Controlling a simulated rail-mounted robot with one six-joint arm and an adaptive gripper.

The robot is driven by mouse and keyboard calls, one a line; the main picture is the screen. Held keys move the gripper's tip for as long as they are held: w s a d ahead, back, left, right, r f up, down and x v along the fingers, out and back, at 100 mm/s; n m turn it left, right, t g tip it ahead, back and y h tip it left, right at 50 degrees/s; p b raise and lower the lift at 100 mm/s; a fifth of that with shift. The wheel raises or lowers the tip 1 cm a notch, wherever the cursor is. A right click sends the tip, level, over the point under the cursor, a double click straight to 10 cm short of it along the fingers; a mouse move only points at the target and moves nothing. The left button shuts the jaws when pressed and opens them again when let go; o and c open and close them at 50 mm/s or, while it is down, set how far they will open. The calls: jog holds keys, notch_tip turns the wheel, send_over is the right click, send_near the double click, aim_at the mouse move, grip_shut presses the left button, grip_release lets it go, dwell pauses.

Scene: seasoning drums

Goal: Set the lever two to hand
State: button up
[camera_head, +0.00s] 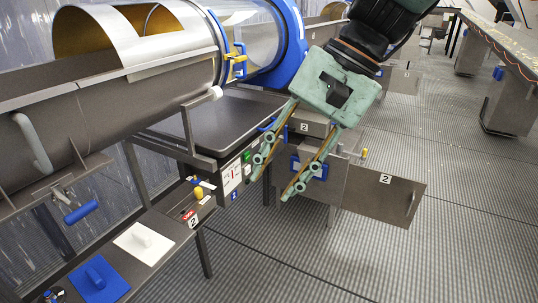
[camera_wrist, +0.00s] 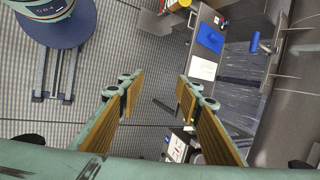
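My gripper (camera_head: 271,187) is open and empty, its two green fingers with tan pads pointing down and left in the head view. In the wrist view my gripper (camera_wrist: 159,84) also shows a wide gap between the fingers. A panel strip marked "2" (camera_head: 193,222) with a small red-and-yellow control (camera_head: 189,214) lies left of the fingers, clearly apart from them. A grey box marked "2" (camera_head: 304,127) is partly behind the fingers, and an opened door plate marked "2" (camera_head: 385,179) is to their right. I cannot tell which small part is lever two, or its setting.
A white pad (camera_head: 143,243) and a blue pad (camera_head: 98,280) sit on the rail at lower left. The grey drum housing (camera_head: 60,125) has a blue handle (camera_head: 81,211). A blue-ringed drum stands behind. The grated floor (camera_head: 330,250) is open at lower right.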

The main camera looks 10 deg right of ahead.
jog(key=w+a+f+m+y+p, duration=0.25)
jog(key=w+m+y, duration=0.3)
jog(key=w, duration=1.45)
jog(key=w+d+f+m+t+y, duration=0.1)
jog(key=w+f+m+t, duration=0.2)
jog(key=w, duration=0.6)
jog(key=w+d+f+m+y, duration=0.1)
jog(key=w+d+f+m, duration=0.15)
jog(key=w+f, duration=0.45)
jog(key=w+d+f+m+t+p, duration=0.1)
jog(key=w+d+f+m+t, duration=0.4)
jog(key=w+d+f, duration=0.4)
jog(key=w+d+f+m+t+h+p, duration=0.1)
jog(key=w+d+f+m+t, duration=0.4)
jog(key=w+f, duration=0.8)
jog(key=d+f+m, duration=0.3)
jog(key=d, duration=0.2)
jog(key=shift+f+p, duration=0.35)
jog(key=shift+f, duration=0.05)
jog(key=shift+w+h, duration=0.1)
jog(key=shift+h, duration=0.15)
jog(key=shift+b+x, duration=0.75)
jog(key=shift+x, duration=6.05)
